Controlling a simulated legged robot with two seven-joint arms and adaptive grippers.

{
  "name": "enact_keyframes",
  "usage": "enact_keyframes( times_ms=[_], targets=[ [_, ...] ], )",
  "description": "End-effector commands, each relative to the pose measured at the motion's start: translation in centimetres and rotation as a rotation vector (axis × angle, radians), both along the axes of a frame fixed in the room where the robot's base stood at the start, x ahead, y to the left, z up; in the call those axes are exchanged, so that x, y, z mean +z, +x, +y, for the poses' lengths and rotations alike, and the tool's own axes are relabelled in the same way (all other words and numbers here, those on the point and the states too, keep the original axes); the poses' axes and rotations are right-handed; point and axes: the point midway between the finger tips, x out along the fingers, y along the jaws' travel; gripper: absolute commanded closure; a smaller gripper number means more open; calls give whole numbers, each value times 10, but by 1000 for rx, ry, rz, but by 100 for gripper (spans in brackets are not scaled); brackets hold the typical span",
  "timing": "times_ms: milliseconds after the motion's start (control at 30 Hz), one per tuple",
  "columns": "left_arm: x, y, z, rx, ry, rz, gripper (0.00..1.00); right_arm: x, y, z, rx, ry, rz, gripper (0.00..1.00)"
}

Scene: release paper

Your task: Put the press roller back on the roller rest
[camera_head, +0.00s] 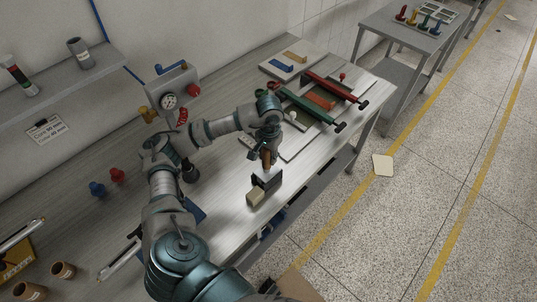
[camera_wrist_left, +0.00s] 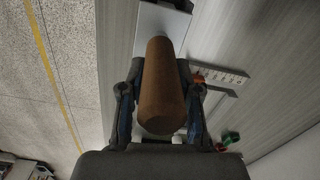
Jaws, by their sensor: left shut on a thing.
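My left gripper (camera_head: 267,150) points down over the front part of the bench, near its right end, and is shut on the brown handle of the press roller (camera_head: 267,160). In the left wrist view the brown cylindrical handle (camera_wrist_left: 162,90) lies between both fingers (camera_wrist_left: 160,75). Just below it in the head view is a small dark and grey piece (camera_head: 268,180) beside a tan block (camera_head: 256,197). I cannot tell which of these parts belong to the roller and which to the roller rest. My right gripper does not show.
A board with red and green bar tools (camera_head: 315,108) lies at the bench's right end. A gauge unit (camera_head: 170,101) stands at the back. Red (camera_head: 117,175) and blue (camera_head: 97,188) knobbed pieces stand left of my arm. The bench's front edge is close to the gripper.

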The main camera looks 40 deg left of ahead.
Motion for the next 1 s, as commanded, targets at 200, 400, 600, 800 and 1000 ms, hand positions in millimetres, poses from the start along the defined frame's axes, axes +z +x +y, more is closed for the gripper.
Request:
enact_keyframes(
  times_ms=[200,400,600,800,1000],
  targets=[
    [-4,0,0,0,0,-1,55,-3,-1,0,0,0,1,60],
    [-3,0,0,0,0,-1,39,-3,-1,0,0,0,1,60],
    [-2,0,0,0,0,0,39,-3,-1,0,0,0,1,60],
    [24,2,0,0,-1,-5,39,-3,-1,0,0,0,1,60],
    [73,3,-1,0,-1,-6,39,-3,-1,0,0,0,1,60]
  ],
)
